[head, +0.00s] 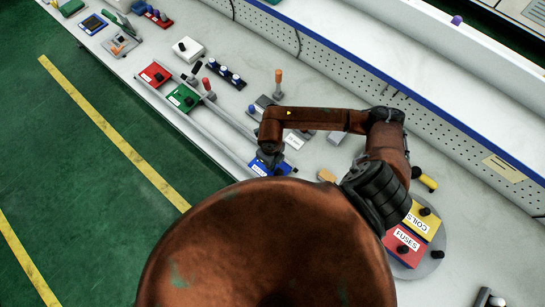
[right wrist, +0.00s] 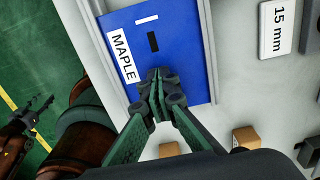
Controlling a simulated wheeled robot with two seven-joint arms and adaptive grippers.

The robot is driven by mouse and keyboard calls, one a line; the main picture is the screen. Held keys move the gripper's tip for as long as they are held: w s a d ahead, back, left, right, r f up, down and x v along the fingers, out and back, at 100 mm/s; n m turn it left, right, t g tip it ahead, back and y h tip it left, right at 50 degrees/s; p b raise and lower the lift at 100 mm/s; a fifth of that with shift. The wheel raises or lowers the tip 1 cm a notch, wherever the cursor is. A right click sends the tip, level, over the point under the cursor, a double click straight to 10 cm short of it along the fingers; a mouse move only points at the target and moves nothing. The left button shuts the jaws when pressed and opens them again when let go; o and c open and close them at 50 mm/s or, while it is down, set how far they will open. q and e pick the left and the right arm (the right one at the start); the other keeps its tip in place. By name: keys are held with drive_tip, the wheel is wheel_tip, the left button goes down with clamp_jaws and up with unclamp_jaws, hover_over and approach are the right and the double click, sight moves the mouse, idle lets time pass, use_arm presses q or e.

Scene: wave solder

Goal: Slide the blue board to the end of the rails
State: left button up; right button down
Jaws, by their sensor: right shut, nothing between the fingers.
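The blue board (head: 258,168) lies at the near lower end of the visible pale rails (head: 197,131) in the head view, partly covered by my right gripper (head: 272,160). In the right wrist view the blue board (right wrist: 185,50) carries a white MAPLE label, a white bar and a dark slot. My right gripper (right wrist: 158,80) is shut and empty, its fingertips over the board, close to the dark slot; contact cannot be told. A dark gripper-like end (right wrist: 28,115), apparently my left gripper, shows at the left of the wrist view, its jaws unclear.
A red board (head: 155,74) and a green board (head: 183,97) sit farther up the rails. A round grey plate (head: 441,263) holds FUSES and COILS boards at right. A white 15 mm block (right wrist: 280,28) lies beside the blue board. A perforated back panel (head: 330,70) borders the bench.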

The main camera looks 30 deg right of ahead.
drive_tip(key=w, duration=0.1)
drive_tip(key=w+a+b, duration=0.1)
drive_tip(key=w, duration=0.1)
drive_tip(key=shift+r, duration=0.2)
drive_tip(key=r, duration=0.6)
drive_tip(key=shift+s+d, duration=0.2)
use_arm(q)
drive_tip(key=shift+w+f+b, duration=0.15)
drive_tip(key=shift+w+f, duration=0.1)
drive_tip(key=shift+f, duration=0.2)
drive_tip(key=shift+w+f+b, duration=0.15)
drive_tip(key=shift+w+f, duration=0.05)
drive_tip(key=shift+f, duration=0.25)
use_arm(e)
wheel_tip(320, 180, up, 4)
drive_tip(key=shift+f, duration=0.25)
